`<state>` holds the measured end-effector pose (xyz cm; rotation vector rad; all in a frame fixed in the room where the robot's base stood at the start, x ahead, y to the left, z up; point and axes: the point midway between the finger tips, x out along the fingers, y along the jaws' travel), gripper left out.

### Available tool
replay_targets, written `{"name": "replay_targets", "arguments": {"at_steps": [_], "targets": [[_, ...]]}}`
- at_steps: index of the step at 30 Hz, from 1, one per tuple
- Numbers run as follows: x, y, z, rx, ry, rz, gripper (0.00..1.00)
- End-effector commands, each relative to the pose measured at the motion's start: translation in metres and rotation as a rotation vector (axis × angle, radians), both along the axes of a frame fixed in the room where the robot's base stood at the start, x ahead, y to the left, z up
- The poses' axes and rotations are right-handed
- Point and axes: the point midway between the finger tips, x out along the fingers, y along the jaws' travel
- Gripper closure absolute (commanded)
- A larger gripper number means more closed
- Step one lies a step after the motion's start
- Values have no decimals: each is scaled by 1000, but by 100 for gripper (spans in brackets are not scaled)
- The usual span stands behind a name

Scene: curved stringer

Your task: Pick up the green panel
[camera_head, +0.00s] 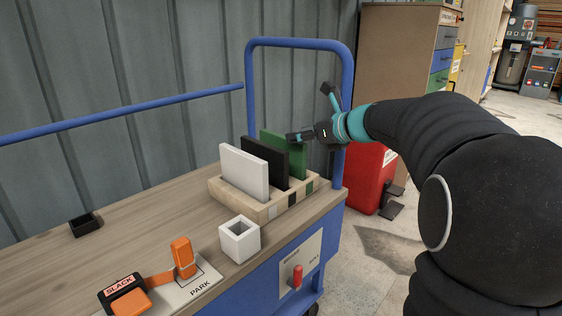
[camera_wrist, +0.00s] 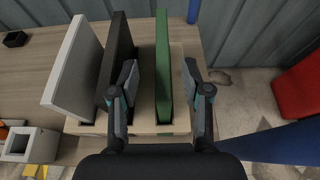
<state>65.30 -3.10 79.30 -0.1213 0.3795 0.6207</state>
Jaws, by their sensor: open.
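The green panel (camera_head: 294,152) stands upright in the rightmost slot of a light wooden rack (camera_head: 262,209) on the cart top. In the wrist view, the green panel (camera_wrist: 162,66) appears edge-on between the two spread fingers of my gripper (camera_wrist: 160,76). The left finger overlaps the black panel (camera_wrist: 121,55) in that view, and the right finger is beside the rack's right end. In the head view, my gripper (camera_head: 313,112) is open at the green panel's upper right. I see no clear contact. The lower part of the green panel is hidden in the rack.
The black panel (camera_head: 265,161) and a white panel (camera_head: 244,172) stand to the left in the same rack. The blue cart rail (camera_head: 251,85) rises close behind. A white square holder (camera_head: 239,239), orange strap gear (camera_head: 183,257) and a small black box (camera_head: 85,225) sit on the cart.

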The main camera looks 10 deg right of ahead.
Motion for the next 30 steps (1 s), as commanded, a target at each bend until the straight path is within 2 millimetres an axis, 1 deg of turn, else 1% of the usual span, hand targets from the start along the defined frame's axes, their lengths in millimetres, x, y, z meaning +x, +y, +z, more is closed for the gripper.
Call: {"name": "replay_targets", "arguments": {"at_steps": [3,11,17,21,28,29,30], "targets": [[10,7,-6,0,1,1,52],[19,13,-11,-1,0,0,52],[40,25,-25,-1,2,2,52],[52,34,-29,-2,0,2,52],[54,35,-30,-2,0,-1,52],[54,35,-30,-2,0,-1,55],[54,35,-30,-2,0,-1,65]]}}
